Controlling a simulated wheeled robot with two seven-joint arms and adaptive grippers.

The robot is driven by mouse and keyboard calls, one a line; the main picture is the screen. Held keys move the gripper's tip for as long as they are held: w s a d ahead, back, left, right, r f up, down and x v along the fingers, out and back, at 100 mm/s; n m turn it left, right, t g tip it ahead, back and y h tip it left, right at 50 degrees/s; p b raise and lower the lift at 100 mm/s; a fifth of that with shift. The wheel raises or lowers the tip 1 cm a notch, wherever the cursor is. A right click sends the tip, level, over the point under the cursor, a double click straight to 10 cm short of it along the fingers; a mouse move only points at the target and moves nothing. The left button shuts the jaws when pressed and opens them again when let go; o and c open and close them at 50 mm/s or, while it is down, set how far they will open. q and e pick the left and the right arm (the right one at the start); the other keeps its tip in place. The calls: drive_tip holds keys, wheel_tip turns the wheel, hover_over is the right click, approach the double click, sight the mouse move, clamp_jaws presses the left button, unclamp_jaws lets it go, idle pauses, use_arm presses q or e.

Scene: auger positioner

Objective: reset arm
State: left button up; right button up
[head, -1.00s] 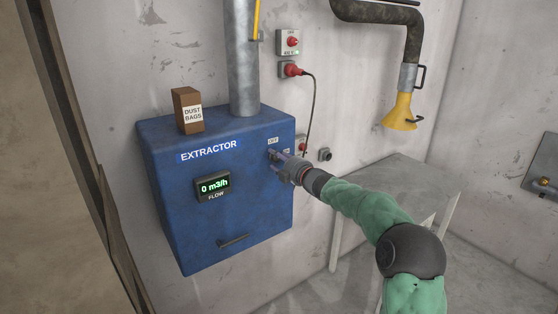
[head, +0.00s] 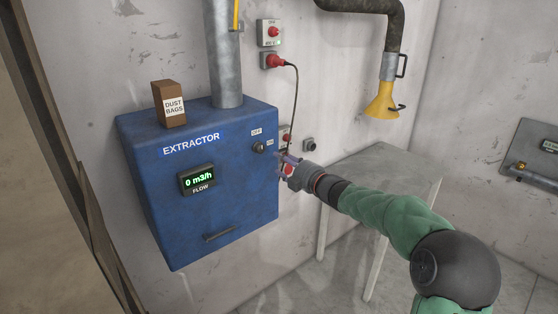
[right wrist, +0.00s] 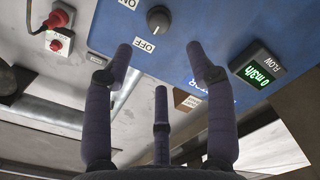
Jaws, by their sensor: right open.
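My right gripper (head: 284,162) is open and empty, just right of the blue extractor's front face in the head view. In the right wrist view its three fingers (right wrist: 160,62) are spread, with nothing between them. The dark round extractor knob (head: 258,147) is left of the fingers, clear of them. It also shows in the right wrist view (right wrist: 158,18), beyond the fingertips, with an OFF label beside it. The blue extractor (head: 235,190) hangs on the wall; its flow display (head: 198,180) reads 0 m3/h. My left gripper is out of view.
A dust bags box (head: 170,105) stands on the extractor beside a metal duct (head: 224,60). A red plug (head: 274,61) with a cable is on the wall. A grey table (head: 385,170) stands below my right arm, under a yellow hood (head: 382,101).

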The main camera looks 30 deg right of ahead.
drive_tip(key=shift+s, duration=0.15)
idle(0.4)
drive_tip(key=w+a+f+m+g+b, duration=0.1)
drive_tip(key=a+f+m+g, duration=0.2)
drive_tip(key=f, duration=0.8)
drive_tip(key=w+a+f+m, duration=0.25)
drive_tip(key=a+f, duration=0.35)
drive_tip(key=f, duration=0.5)
drive_tip(key=s+a+f+m+g+y+b, duration=0.1)
drive_tip(key=s+a+f+m+g, duration=0.15)
drive_tip(key=a+f, duration=0.45)
drive_tip(key=s+a+f+m+g+y, duration=0.1)
drive_tip(key=s+a+f+m+g, duration=0.2)
drive_tip(key=f, duration=0.8)
drive_tip(key=s+a+f+m+g, duration=0.1)
drive_tip(key=s+a+f+g, duration=0.2)
drive_tip(key=s, duration=0.7)
drive_tip(key=s+a+f+m+g+b, duration=0.1)
drive_tip(key=s+a+f+m+g, duration=0.1)
drive_tip(key=s+a+f, duration=0.6)
drive_tip(key=s+a+f+m+g+b, duration=0.1)
drive_tip(key=s+a+f+m+g, duration=0.1)
drive_tip(key=s+a+f, duration=0.3)
drive_tip(key=s+f+g, duration=0.1)
drive_tip(key=s+f, duration=0.3)
drive_tip(key=s, duration=0.3)
drive_tip(key=shift+s+a+f+g+y, duration=0.15)
drive_tip(key=shift+a+f+g+y, duration=0.1)
drive_tip(key=shift+g+y, duration=0.15)
